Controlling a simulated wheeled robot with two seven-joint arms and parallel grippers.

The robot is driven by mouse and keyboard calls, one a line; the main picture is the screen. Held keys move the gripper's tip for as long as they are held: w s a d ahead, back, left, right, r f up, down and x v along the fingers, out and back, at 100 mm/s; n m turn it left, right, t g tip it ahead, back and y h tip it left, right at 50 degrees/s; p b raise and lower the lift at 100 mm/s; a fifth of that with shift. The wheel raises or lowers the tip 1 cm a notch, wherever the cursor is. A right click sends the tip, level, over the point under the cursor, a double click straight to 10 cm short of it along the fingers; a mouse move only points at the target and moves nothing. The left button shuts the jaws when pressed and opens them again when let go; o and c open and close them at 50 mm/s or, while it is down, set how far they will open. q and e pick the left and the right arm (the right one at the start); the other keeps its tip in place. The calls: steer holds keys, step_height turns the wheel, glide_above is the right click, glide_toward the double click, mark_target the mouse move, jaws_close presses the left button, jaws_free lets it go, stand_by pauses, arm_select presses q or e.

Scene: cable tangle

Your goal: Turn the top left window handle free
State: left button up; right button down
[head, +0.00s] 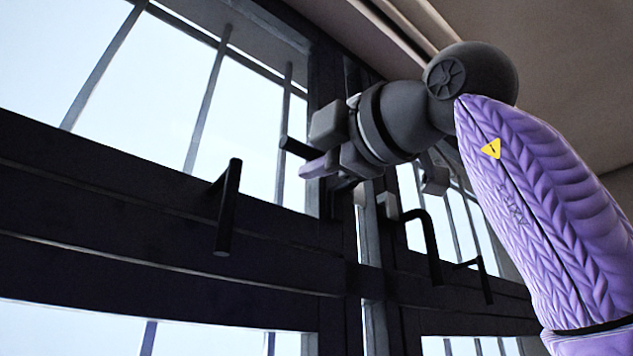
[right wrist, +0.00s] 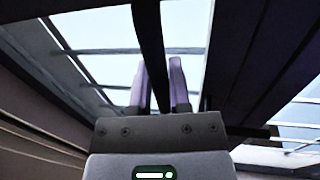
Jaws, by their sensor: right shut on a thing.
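A black window handle (head: 297,147) sticks out to the left from the dark frame by the upper left panes in the head view. My right gripper (head: 316,167) is at this handle, its purple fingers pointing left, and it is shut on it. In the right wrist view the handle (right wrist: 148,30) is a dark bar running down between the two fingers of the gripper (right wrist: 158,70). The handle's base is hidden behind my gripper in the head view. My left gripper is not in view.
Another black handle (head: 228,208) hangs down from the dark crossbar at the left. A curved black handle (head: 428,235) and a further one (head: 483,278) are at the right. Thin upright bars (head: 207,100) cross the bright panes. The ceiling (head: 565,60) is close above my arm.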

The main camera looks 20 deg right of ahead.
steer(key=c, duration=0.6)
jaws_free()
steer(key=b+v, duration=0.4)
steer(key=v, duration=0.6)
